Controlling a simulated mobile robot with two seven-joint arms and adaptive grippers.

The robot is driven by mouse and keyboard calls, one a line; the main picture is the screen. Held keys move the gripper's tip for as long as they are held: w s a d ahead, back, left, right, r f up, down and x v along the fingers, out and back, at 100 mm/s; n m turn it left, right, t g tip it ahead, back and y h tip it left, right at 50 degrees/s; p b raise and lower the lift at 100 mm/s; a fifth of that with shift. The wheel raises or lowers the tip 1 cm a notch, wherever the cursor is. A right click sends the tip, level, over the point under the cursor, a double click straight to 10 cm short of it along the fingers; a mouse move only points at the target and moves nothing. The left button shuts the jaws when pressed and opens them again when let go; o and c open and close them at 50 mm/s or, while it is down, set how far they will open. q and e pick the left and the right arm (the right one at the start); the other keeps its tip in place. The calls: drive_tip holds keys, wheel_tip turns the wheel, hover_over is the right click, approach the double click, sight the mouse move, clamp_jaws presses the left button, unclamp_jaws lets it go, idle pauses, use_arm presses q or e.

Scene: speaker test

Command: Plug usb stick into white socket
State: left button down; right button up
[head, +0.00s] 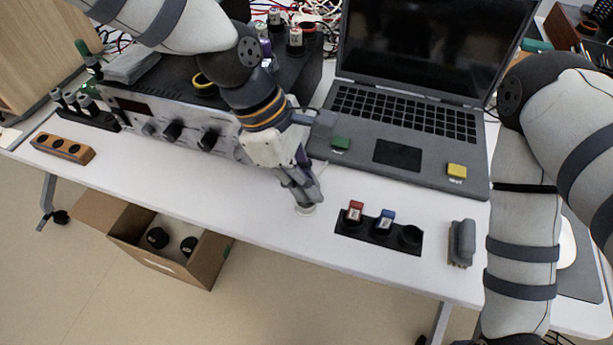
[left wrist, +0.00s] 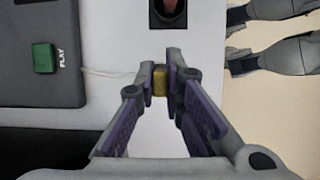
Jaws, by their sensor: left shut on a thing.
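My left gripper (head: 304,200) points down at the white table, left of the black holder. In the left wrist view its fingers (left wrist: 160,80) are shut on a small yellow-brown piece, probably the usb stick (left wrist: 159,83); the fingers hide most of it. A small round white piece, probably the white socket (head: 305,210), shows on the table right at the fingertips. A thin pale cable (left wrist: 105,73) runs from the laptop side toward the fingertips. I cannot tell whether the stick touches or sits in the socket.
A black holder (head: 345,229) carries a red stick (head: 355,210) and a blue stick (head: 387,217); its right hole is empty. Behind stands a laptop (head: 425,178) with green (head: 340,144) and yellow (head: 457,171) buttons. A grey block (head: 463,241) lies right.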

use_arm(q)
drive_tip(key=shift+f, duration=0.45)
use_arm(e)
drive_tip(key=shift+s+f, duration=0.1)
use_arm(q)
drive_tip(key=c, duration=1.6)
unclamp_jaws()
drive_tip(key=shift+o, duration=0.4)
drive_tip(key=o, duration=0.3)
drive_tip(key=shift+r+p, duration=0.9)
drive_tip(key=shift+r, duration=1.7)
use_arm(e)
drive_tip(key=w+r, duration=0.1)
drive_tip(key=w+r+t, duration=0.1)
drive_tip(key=shift+w+r, duration=0.2)
drive_tip(key=shift+w, duration=0.1)
